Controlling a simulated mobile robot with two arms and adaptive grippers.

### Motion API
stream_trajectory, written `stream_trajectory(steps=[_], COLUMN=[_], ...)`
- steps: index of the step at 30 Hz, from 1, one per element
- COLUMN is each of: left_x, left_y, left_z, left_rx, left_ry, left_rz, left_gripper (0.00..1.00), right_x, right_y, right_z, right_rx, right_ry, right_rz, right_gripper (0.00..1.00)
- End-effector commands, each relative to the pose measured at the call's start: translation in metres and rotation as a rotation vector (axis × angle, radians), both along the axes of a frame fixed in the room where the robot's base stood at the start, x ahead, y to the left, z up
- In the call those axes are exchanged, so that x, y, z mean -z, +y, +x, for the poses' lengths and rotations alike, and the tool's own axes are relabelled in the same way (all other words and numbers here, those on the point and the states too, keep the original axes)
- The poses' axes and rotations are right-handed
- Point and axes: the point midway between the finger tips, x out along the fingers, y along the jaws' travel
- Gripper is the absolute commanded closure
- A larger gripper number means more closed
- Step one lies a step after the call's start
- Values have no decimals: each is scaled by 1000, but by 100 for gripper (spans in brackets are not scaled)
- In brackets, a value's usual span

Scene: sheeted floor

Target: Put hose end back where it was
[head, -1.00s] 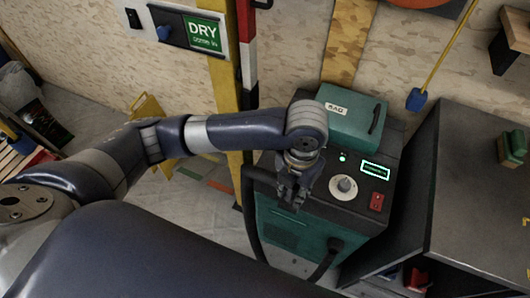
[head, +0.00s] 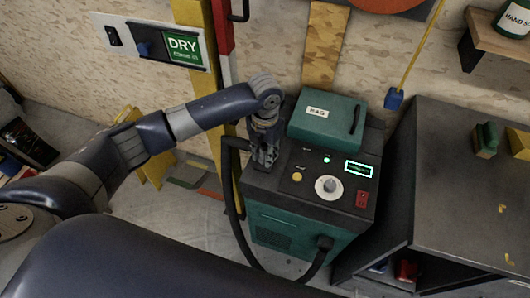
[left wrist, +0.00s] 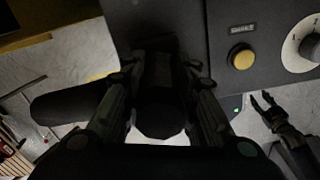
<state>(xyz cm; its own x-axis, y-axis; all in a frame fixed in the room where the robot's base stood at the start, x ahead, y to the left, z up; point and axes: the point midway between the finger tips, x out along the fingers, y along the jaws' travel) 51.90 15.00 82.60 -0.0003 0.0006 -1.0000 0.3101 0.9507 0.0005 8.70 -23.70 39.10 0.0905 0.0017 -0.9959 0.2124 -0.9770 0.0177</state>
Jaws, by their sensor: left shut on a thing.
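The black hose (head: 228,195) loops down the left side of a green and dark-grey machine (head: 300,232) and runs to a port on its lower front. Its upper end bends over toward my left gripper (head: 264,160), which stands over the left part of the machine's top. In the left wrist view the fingers of my left gripper (left wrist: 163,85) are shut around the dark hose end (left wrist: 160,115). Whether the end sits in a holder is too dark to tell. What looks like my right gripper (left wrist: 266,103) shows small at the right of the wrist view.
The top panel carries a yellow button (head: 297,177), a white dial (head: 328,187), a red switch (head: 362,199) and a lit display (head: 358,168). A green lidded box (head: 328,122) stands behind. A yellow post (head: 222,95) is close left, and a dark cabinet (head: 455,170) is at right.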

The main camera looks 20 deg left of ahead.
Motion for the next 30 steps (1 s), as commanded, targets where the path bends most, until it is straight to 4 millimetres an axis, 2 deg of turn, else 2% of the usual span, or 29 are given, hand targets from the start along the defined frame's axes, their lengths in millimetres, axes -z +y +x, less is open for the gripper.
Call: stream_trajectory(steps=[3,13,14,16,26,30], left_x=[10,15,15,14,13,4], left_y=[-1,0,0,0,0,-1], left_z=[0,0,0,0,0,1], left_rx=[1,0,0,0,0,0], left_ry=[-1,-2,-1,-1,-1,-5], left_rz=[0,-1,0,0,0,-2], left_gripper=[96,96,69,53,53,53], right_x=[-4,-1,-2,-2,-2,-1], right_y=[3,6,6,6,2,0], right_z=[0,0,0,0,0,0], right_rx=[0,-1,-1,-1,-1,-2], right_ry=[0,1,1,1,0,-1], right_rz=[4,7,7,7,3,1], right_gripper=[60,60,60,60,60,60])
